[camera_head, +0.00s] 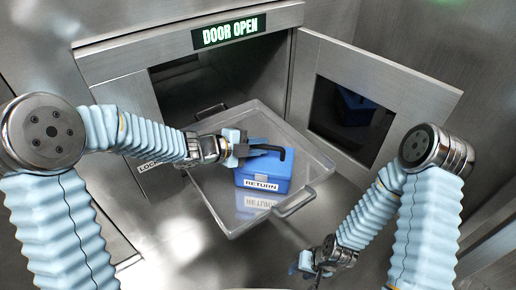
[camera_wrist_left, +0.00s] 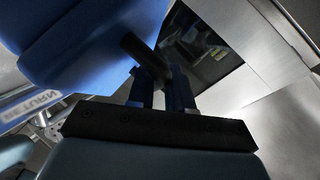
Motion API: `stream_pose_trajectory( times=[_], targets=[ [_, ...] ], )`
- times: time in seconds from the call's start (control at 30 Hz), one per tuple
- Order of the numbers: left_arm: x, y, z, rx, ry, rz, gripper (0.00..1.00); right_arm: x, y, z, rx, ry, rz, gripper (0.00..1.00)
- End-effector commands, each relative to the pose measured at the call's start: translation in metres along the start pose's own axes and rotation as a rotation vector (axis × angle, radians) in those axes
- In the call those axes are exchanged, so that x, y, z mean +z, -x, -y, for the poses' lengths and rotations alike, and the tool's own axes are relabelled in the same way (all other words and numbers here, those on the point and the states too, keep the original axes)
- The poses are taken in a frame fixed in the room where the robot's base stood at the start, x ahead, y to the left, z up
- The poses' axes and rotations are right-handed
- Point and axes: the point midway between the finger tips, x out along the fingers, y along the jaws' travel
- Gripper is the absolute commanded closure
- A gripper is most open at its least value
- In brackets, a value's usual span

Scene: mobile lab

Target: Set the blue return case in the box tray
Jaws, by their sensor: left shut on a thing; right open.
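The blue return case (camera_head: 264,172) has a black handle and a white RETURN label, and is within the outline of the clear box tray (camera_head: 215,195). A mirrored label shows below it; I cannot tell whether its base touches the tray floor. My left gripper (camera_head: 241,148) is shut on the case's black handle (camera_head: 284,151). In the left wrist view the fingers (camera_wrist_left: 163,88) are closed at the handle (camera_wrist_left: 145,55), with the blue case (camera_wrist_left: 90,40) at upper left. My right gripper (camera_head: 309,266) is open and empty, low and outside the tray.
The tray juts out of a metal chamber opening (camera_head: 185,85) beneath a DOOR OPEN sign (camera_head: 230,32). The chamber door (camera_head: 385,80) stands swung open to the right, its dark window showing a blue reflection. Grab handles (camera_head: 293,203) stick out from the tray's sides.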

Motion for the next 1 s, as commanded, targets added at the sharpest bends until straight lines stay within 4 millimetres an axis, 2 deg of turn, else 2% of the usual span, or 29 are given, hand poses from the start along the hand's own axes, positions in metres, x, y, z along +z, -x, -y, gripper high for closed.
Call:
stream_pose_trajectory(
  times=[0.17, 0.2, 0.33, 0.67, 0.77, 1.0],
  targets=[
    [0.000, 0.000, 0.000, 0.000, -0.002, 0.000, 1.00, 0.000, 0.000, 0.000, 0.000, 0.000, 0.000, 0.57],
    [0.001, 0.000, -0.002, 0.003, 0.000, 0.002, 0.76, 0.000, 0.000, 0.000, -0.001, 0.000, 0.000, 0.57],
    [0.000, 0.000, -0.001, 0.002, 0.000, 0.001, 0.56, 0.000, 0.000, 0.000, 0.000, 0.000, 0.000, 0.57],
    [0.000, 0.003, 0.000, 0.001, -0.001, 0.002, 0.55, 0.000, 0.001, 0.001, 0.000, 0.000, 0.000, 0.57],
    [0.001, 0.015, 0.001, 0.001, -0.001, 0.003, 0.55, 0.000, 0.004, 0.002, 0.000, 0.000, -0.001, 0.57],
    [0.000, 0.069, 0.003, -0.001, 0.001, 0.005, 0.55, -0.001, 0.017, 0.005, 0.003, -0.001, -0.004, 0.57]
  ],
)
